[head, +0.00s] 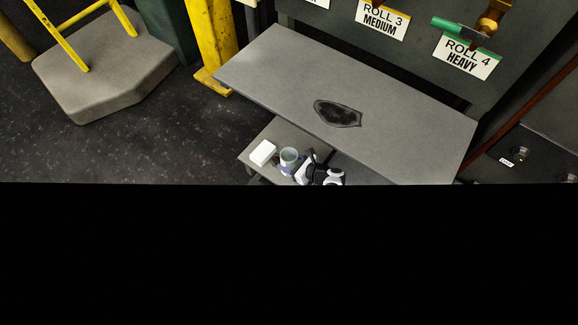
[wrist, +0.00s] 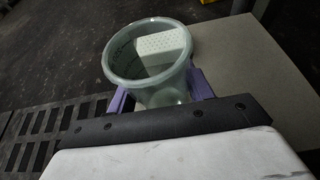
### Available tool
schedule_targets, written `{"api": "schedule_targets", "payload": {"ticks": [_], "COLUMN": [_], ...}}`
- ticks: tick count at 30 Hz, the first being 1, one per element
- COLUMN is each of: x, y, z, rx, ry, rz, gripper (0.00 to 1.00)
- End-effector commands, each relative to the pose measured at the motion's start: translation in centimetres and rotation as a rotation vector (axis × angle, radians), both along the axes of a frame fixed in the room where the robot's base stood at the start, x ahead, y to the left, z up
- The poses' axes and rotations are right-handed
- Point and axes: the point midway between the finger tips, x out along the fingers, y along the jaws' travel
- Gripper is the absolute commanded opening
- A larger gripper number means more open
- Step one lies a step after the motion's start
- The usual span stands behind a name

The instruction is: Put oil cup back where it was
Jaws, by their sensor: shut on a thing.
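The oil cup (head: 289,157) is a pale grey-green, translucent cup with a round open rim, just left of my arm in the head view. It also shows in the wrist view (wrist: 150,60), upright or nearly so. My gripper (head: 285,168) has its purple fingers on both sides of the cup and is shut on it. The cup is over or on a small grey shelf (head: 262,132); I cannot tell whether its base touches. Its lower part is hidden by the gripper. The fingers also show in the wrist view (wrist: 160,91).
A white block (head: 262,153) sits on the small shelf, left of the cup. A larger grey plate (head: 270,72) with a dark patch (head: 338,113) lies above and behind. The lower part of the head view is black. A dark slotted grate (wrist: 40,135) shows below the shelf.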

Motion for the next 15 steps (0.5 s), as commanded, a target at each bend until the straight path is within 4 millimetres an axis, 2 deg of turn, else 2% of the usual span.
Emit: {"api": "schedule_targets", "payload": {"ticks": [1,3,15], "x": [0.06,0.04,0.02], "y": [-0.05,-0.03,-0.01], "z": [-1.21,-1.7,-2.06], "rx": [0.0,-0.001,0.0], "ry": [0.001,0.0,0.0], "rz": [0.0,-0.001,-0.001], "gripper": [0.18,0.18,0.18]}}
